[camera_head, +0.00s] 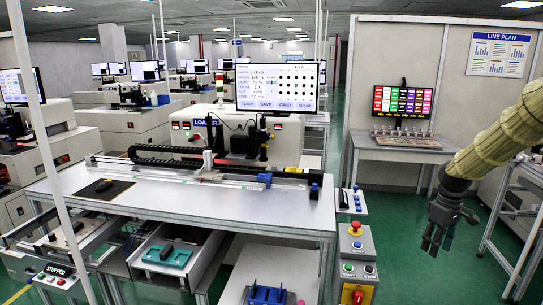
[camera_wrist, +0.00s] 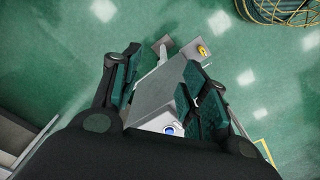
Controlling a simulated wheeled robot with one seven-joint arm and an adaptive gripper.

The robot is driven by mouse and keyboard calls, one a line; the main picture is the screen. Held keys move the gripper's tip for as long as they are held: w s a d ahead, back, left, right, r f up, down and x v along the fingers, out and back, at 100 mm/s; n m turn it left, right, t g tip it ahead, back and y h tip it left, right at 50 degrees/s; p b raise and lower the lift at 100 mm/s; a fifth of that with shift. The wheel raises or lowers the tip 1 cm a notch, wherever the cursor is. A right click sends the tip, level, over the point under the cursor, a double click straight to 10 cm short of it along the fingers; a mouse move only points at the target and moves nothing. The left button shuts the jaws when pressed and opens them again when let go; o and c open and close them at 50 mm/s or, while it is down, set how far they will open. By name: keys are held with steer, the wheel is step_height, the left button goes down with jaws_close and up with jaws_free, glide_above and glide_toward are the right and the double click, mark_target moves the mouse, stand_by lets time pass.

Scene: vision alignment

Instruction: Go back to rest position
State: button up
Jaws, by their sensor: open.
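My gripper (camera_head: 438,233) hangs at the right in the head view, pointing down, at the end of my arm with its tan sleeve. It is over the green floor, to the right of the grey control box (camera_head: 356,262) and clear of the bench. In the wrist view my gripper (camera_wrist: 163,88) has its two dark fingers apart. Nothing is held between them. The grey box and its post show below, beyond the fingers.
The white workbench (camera_head: 200,205) with a linear rail and monitor (camera_head: 277,87) stands at centre left. A small table (camera_head: 405,143) with a colourful screen stands behind. A metal frame (camera_head: 515,225) stands at the far right. The green floor (camera_head: 400,205) between is open.

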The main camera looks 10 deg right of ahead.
steer(key=s+a+f+m+b, duration=0.1)
steer(key=s+a+f, duration=0.2)
steer(key=a+f, duration=0.55)
steer(key=s+a+f, duration=0.4)
steer(key=a+f, duration=0.1)
steer(key=f, duration=0.6)
steer(key=s+a+f+m+b, duration=0.1)
steer(key=s+a+f, duration=0.2)
steer(key=a+f, duration=0.55)
steer(key=s+a+f, duration=0.4)
steer(key=s+f, duration=0.1)
steer(key=s, duration=0.4)
steer(key=s+a+f+m+b, duration=0.1)
steer(key=s+a+f, duration=0.3)
steer(key=s, duration=0.5)
steer(key=s+a+f+b, duration=0.1)
steer(key=s+a+f, duration=0.4)
steer(key=s, duration=0.5)
steer(key=shift+f+m, duration=0.4)
steer(key=shift+f, duration=0.25)
steer(key=shift+c, duration=0.9)
steer(key=shift+s+d, duration=0.1)
steer(key=shift+d, duration=0.1)
